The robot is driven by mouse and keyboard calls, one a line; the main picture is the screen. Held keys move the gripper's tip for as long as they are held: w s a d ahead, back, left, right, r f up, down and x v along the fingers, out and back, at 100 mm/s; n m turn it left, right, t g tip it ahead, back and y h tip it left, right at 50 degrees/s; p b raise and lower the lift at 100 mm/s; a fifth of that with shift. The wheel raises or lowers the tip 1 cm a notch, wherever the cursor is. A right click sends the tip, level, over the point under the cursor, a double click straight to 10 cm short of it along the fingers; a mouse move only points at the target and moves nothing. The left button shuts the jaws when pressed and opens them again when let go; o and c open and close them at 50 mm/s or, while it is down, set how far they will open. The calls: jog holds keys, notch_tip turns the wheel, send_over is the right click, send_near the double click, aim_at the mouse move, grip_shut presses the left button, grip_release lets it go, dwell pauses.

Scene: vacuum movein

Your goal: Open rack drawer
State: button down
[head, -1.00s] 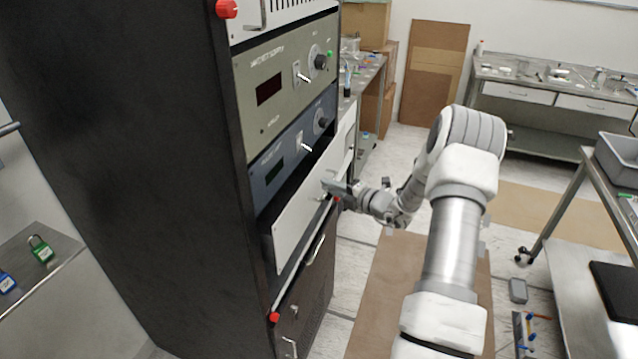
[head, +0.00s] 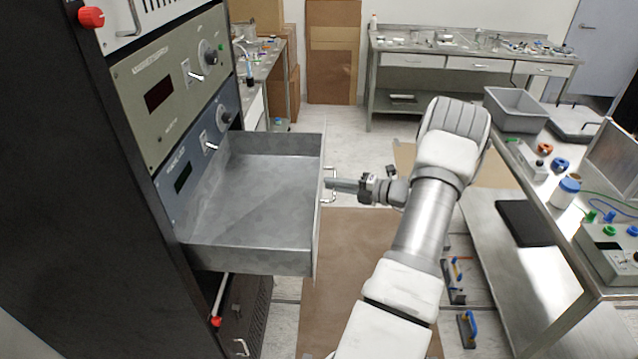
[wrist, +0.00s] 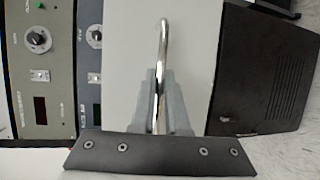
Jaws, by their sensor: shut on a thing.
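The rack drawer (head: 255,200) is a grey metal tray pulled well out of the black rack, and its inside looks empty. Its white front panel (head: 319,210) faces right, with a curved metal handle (head: 329,186). My gripper (head: 332,184) is at the handle, reaching in from the right. In the wrist view my gripper (wrist: 160,103) has its two grey fingers shut on either side of the handle (wrist: 162,48), with the white front panel (wrist: 125,45) behind it.
The black rack (head: 70,200) fills the left, with a green-grey panel (head: 165,85) above the drawer. A steel bench (head: 555,250) with a grey bin (head: 515,108) stands on the right. Brown board (head: 350,290) covers the floor in between.

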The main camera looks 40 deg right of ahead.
jog(key=shift+s+d, duration=0.15)
jog(key=c, duration=1.2)
grip_release()
jog(key=b+v, duration=0.2)
jog(key=v, duration=1.5)
jog(key=shift+s+b, duration=0.2)
jog(key=shift+b, duration=0.2)
